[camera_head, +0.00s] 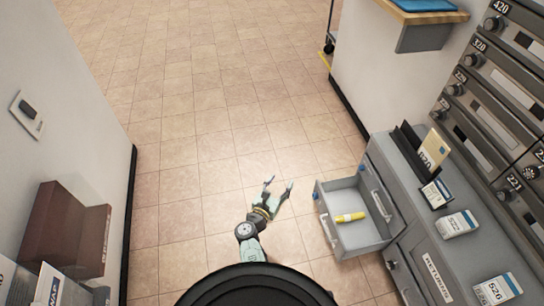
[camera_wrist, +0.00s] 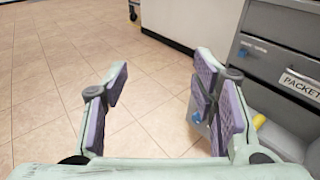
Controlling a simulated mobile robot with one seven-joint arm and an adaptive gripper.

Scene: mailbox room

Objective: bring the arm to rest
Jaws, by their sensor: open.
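My gripper (camera_head: 279,188) is open and empty. In the head view it is held out in front of my base, over the tiled floor and to the left of an open drawer (camera_head: 370,240). In the wrist view my gripper's two fingers (camera_wrist: 160,98) are spread wide, with floor tiles between them. My arm is only partly in view; its lower part is hidden behind my dark round top.
The open drawer holds a yellow cylinder (camera_head: 350,217) and juts from a grey cabinet (camera_head: 435,235) on the right. Numbered mailboxes (camera_head: 490,90) rise behind it. A white wall (camera_head: 60,110) with a switch stands left. The floor ahead (camera_head: 210,90) is clear.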

